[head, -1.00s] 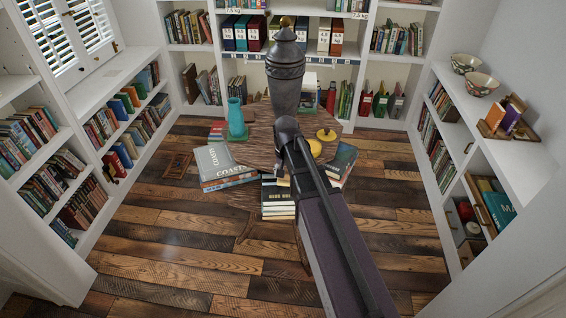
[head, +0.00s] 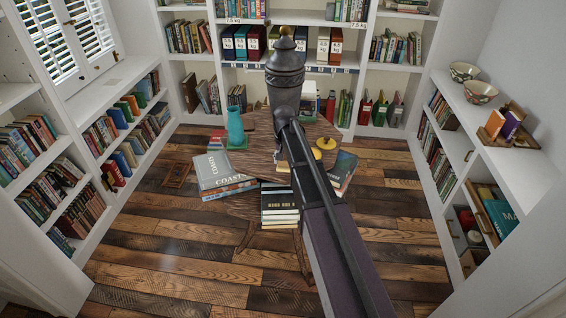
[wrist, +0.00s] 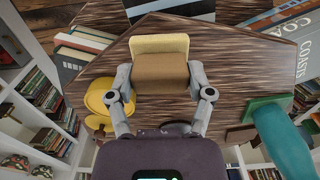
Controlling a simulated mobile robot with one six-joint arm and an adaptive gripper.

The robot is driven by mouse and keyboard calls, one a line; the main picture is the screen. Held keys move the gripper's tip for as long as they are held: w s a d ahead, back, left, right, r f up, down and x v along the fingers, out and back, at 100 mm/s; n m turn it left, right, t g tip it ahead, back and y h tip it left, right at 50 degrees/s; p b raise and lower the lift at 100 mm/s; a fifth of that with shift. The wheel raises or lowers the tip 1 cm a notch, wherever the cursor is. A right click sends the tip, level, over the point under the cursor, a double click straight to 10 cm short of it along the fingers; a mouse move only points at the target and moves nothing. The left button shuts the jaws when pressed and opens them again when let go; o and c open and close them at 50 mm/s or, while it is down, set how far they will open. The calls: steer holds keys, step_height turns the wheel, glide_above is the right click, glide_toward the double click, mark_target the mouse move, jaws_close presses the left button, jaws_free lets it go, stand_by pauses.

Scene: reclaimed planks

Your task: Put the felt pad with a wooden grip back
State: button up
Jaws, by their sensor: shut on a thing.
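The felt pad with a wooden grip (wrist: 160,46) shows in the wrist view as a yellow felt layer on a brown wooden block. My gripper (wrist: 160,78) is shut on it, with one grey finger on each side of the brown block. The pad is in front of the dark wooden tabletop (wrist: 225,70); whether it touches the wood, I cannot tell. In the head view the gripper and most of what it holds are hidden behind my arm, over the wooden table (head: 262,130).
A teal vase (head: 235,125) stands on the table's left, on something green. A yellow round object (head: 325,143) is at its right. Book stacks (head: 218,172) surround its near edge. Bookshelves line the walls; two bowls (head: 480,92) stand on the right shelf. The near floor is clear.

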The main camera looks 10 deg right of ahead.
steer(key=shift+w+d+f, duration=0.1)
steer(key=shift+w+d, duration=0.1)
steer(key=shift+w, duration=1.15)
steer(key=shift+w, duration=0.1)
steer(key=shift+w, duration=0.3)
steer(key=shift+w+d+f+b, duration=0.1)
steer(key=shift+w+f+b, duration=0.05)
steer(key=shift+f+b, duration=0.4)
steer(key=shift+w+d+f+b, duration=0.1)
steer(key=shift+f+b, duration=0.35)
steer(key=shift+b, duration=0.1)
steer(key=shift+a+f+b, duration=0.1)
steer(key=shift+f+b, duration=0.75)
steer(key=shift+f, duration=0.15)
steer(key=o, duration=1)
steer(key=shift+r, duration=0.25)
